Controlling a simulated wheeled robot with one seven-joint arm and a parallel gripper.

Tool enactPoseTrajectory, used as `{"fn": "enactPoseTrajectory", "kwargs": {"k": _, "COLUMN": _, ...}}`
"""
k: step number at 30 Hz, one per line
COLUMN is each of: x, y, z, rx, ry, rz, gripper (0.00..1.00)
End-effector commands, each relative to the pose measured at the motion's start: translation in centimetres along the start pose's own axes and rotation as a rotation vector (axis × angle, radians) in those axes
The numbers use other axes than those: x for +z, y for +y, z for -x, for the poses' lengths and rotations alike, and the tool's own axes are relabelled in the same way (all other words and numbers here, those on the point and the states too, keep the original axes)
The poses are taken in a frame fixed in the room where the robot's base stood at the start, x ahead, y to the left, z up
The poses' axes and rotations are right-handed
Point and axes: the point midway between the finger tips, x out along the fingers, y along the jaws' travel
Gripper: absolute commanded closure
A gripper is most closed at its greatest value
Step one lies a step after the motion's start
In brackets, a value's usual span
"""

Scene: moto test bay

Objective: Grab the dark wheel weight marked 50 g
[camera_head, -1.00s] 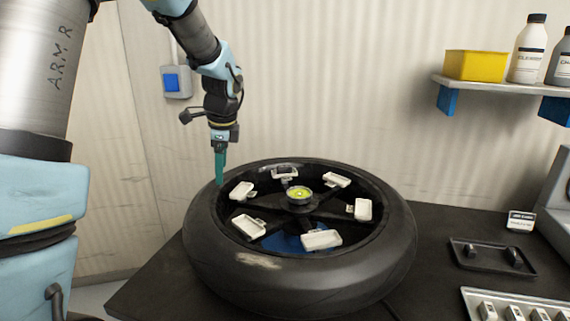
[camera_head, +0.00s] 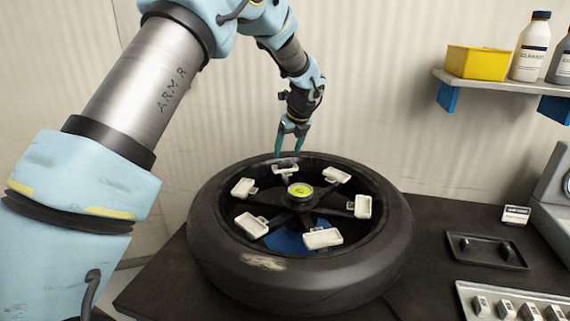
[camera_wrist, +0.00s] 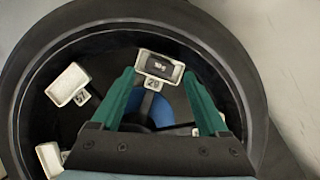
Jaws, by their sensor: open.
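A dark wheel weight (camera_wrist: 164,67) lies in a white holder (camera_wrist: 143,58) inside the wheel; its printed mark is too small to read. In the head view this holder (camera_head: 287,170) is at the wheel's far side, with something dark at its far edge. My gripper (camera_head: 289,152) is open and empty above that holder, fingers pointing down. In the wrist view my gripper's (camera_wrist: 160,74) green fingers stand on either side of the holder, and the weight shows between them. Whether the fingers touch anything cannot be told.
The tyre (camera_head: 300,285) rises around the holders on the dark bench (camera_head: 430,225). Several other white holders, such as one at right (camera_head: 363,207), ring the green-topped hub (camera_head: 300,190). A black tray (camera_head: 487,262) with two dark pieces and a light rack (camera_head: 515,305) are at right.

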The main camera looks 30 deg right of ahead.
Motion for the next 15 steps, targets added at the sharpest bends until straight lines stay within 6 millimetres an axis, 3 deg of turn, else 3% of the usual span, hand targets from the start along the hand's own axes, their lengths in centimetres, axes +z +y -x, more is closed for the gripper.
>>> {"fn": "enactPoseTrajectory", "kwargs": {"k": 9, "x": -0.3, "y": 0.0, "z": -4.1, "rx": 0.003, "ry": 0.002, "rz": 0.001, "gripper": 0.23}}
{"fn": "enactPoseTrajectory", "kwargs": {"k": 15, "x": -0.4, "y": -0.1, "z": -4.5, "rx": 0.0, "ry": 0.0, "rz": 0.001, "gripper": 0.23}}
